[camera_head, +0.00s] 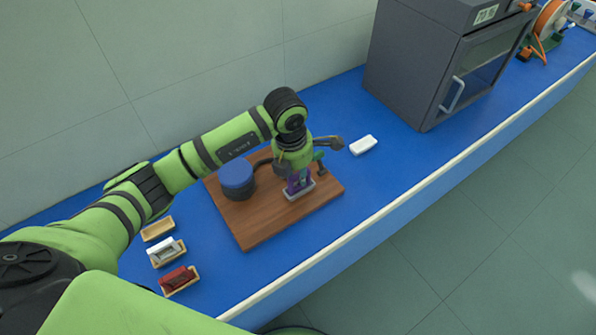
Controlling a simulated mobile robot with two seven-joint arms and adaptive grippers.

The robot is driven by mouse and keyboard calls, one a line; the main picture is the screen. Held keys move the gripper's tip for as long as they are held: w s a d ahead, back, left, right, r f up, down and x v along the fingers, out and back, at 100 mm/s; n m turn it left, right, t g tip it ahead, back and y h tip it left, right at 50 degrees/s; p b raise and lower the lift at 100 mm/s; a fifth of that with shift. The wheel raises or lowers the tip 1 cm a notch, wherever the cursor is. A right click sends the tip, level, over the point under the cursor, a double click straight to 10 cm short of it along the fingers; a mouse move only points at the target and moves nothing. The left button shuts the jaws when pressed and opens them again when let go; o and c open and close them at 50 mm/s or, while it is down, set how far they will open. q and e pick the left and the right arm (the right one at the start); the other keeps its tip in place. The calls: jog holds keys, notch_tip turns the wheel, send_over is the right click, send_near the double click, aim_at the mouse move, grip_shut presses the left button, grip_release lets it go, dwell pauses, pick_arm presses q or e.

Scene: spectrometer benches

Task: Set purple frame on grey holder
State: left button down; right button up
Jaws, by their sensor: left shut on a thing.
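My left gripper (297,178) points down over the wooden board and is shut on the purple frame (299,184). The purple frame is at the grey holder (303,193), right above it or touching it; I cannot tell which. The gripper hides the frame's upper part. The grey holder is a small light block on the front right part of the board. My right gripper is not in view.
The wooden board (262,233) also bears a blue-topped round device (237,177). Small trays with a white piece (165,250) and a red piece (177,279) lie at left. A white block (363,145) and a dark cabinet (420,65) stand at right. The blue bench (385,185) is clear in front.

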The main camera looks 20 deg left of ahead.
aim_at(293, 176)
pick_arm(q)
jog(key=shift+b, duration=0.35)
dwell(0.8)
jog(key=shift+f+b, duration=0.6)
jog(key=shift+f, duration=0.05)
jog(key=c, duration=1.4)
grip_release()
jog(key=shift+r, duration=0.15)
jog(key=shift+s+a+r+p, duration=0.15)
jog(key=shift+r+p, duration=1.1)
jog(key=shift+r, duration=0.55)
jog(key=shift+s+a+r+p, duration=0.2)
jog(key=shift+r+p, duration=1)
jog(key=shift+r, duration=0.55)
jog(key=shift+s+a+r+p, duration=0.1)
jog(key=shift+s+r+p, duration=0.05)
jog(key=shift+r+p, duration=1.4)
jog(key=shift+r+b, duration=0.25)
jog(key=shift+b, duration=0.05)
